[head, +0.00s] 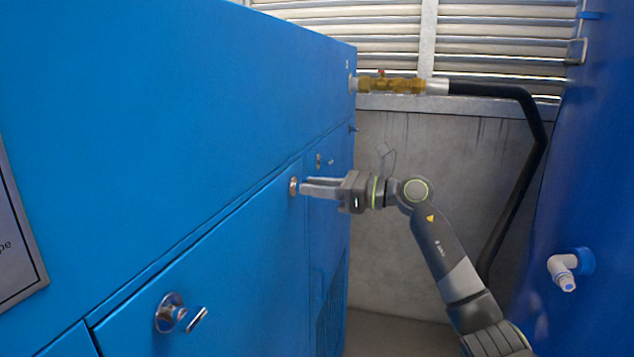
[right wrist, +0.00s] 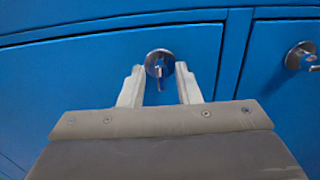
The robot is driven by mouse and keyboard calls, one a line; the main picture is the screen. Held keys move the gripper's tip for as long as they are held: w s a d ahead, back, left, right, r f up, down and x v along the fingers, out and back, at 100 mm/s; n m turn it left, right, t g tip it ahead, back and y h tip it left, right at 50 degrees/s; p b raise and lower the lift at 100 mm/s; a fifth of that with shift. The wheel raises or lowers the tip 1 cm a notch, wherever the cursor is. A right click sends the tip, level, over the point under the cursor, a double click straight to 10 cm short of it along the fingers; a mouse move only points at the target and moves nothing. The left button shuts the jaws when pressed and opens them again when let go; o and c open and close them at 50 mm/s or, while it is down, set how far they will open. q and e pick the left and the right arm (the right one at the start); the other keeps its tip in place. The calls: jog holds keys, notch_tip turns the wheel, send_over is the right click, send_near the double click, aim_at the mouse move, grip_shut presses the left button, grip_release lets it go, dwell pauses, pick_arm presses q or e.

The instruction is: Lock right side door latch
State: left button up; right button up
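The right side door latch (head: 294,187) is a round metal latch near the upper right corner of the blue door. In the right wrist view the latch (right wrist: 159,64) shows a small handle pointing down toward me. My right gripper (head: 304,187) is in front of the latch. In the right wrist view its two fingers (right wrist: 160,80) are apart, one on each side of the handle. I cannot tell whether the fingers touch it. My left gripper is not in view.
Another latch (head: 170,313) sits at the near left of the same door, and one (head: 319,160) on the panel beyond. A brass valve (head: 392,85) with a black hose (head: 540,130) is at the back. A blue tank (head: 590,200) with a white elbow fitting (head: 562,271) stands right.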

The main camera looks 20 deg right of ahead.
jog(key=shift+c, duration=0.3)
grip_shut()
jog(key=shift+m, duration=0.3)
jog(key=shift+w+d+f+m+p, duration=0.1)
jog(key=shift+m+p, duration=3.1)
jog(key=shift+m, duration=1.15)
jog(key=shift+w+d+f+m+p, duration=0.1)
jog(key=shift+m+p, duration=3.1)
jog(key=shift+m, duration=1.15)
